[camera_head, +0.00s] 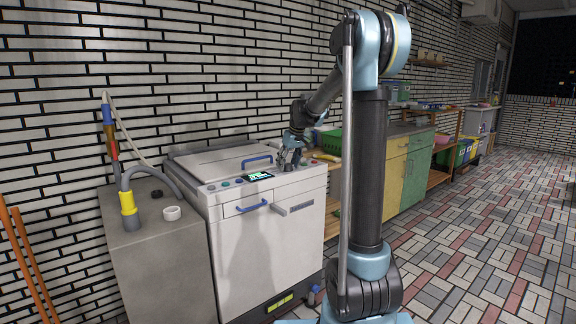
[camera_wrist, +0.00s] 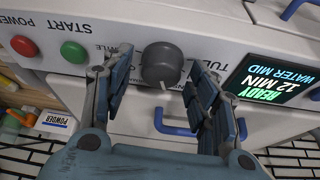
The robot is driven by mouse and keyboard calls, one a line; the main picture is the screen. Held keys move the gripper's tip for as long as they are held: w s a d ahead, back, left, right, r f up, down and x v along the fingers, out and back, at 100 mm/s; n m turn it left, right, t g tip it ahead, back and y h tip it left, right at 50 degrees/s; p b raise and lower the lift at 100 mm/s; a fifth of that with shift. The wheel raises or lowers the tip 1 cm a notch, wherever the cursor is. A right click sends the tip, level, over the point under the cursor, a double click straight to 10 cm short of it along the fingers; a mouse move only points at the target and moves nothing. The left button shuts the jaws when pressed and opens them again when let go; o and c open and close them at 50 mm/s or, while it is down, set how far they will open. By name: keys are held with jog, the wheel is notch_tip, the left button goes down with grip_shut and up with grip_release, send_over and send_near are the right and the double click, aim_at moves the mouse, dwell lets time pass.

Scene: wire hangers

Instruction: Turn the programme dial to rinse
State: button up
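The washing machine (camera_head: 270,238) stands against the brick wall, its control panel on the top front edge. The dark grey programme dial (camera_wrist: 162,63) is in the middle of the wrist view, with a pale mark at its lower edge. My gripper (camera_wrist: 160,70) is open, with one finger on each side of the dial; whether either finger touches it I cannot tell. In the head view my gripper (camera_head: 291,158) is at the panel and the dial cannot be made out. Lettering around the dial is partly hidden by the fingers.
The lit display (camera_wrist: 270,78) reads READY, 12 MIN, WATER MID. A green button (camera_wrist: 74,51) and a red button (camera_wrist: 24,45) sit left of the dial in the wrist view. Blue handles (camera_wrist: 172,122) are close by. A grey block with a pipe (camera_head: 150,245) stands left of the machine.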

jog(key=shift+r, duration=0.1)
jog(key=v, duration=1.1)
jog(key=shift+r, duration=0.3)
jog(key=shift+s+d, duration=0.15)
jog(key=s+d+f+m, duration=0.2)
jog(key=s+f, duration=0.6)
jog(key=s, duration=0.6)
jog(key=s+d+f+m+g+h, duration=0.1)
jog(key=s+d+f+m, duration=0.1)
jog(key=s+d+f, duration=0.3)
jog(key=s+d+f+m+h, duration=0.1)
jog(key=s+d+f+m, duration=0.1)
jog(key=s+f, duration=1.1)
jog(key=s+d, duration=0.1)
jog(key=s, duration=0.8)
jog(key=shift+s+d+g, duration=0.3)
jog(key=shift+s+d, duration=0.05)
jog(key=shift+d, duration=0.05)
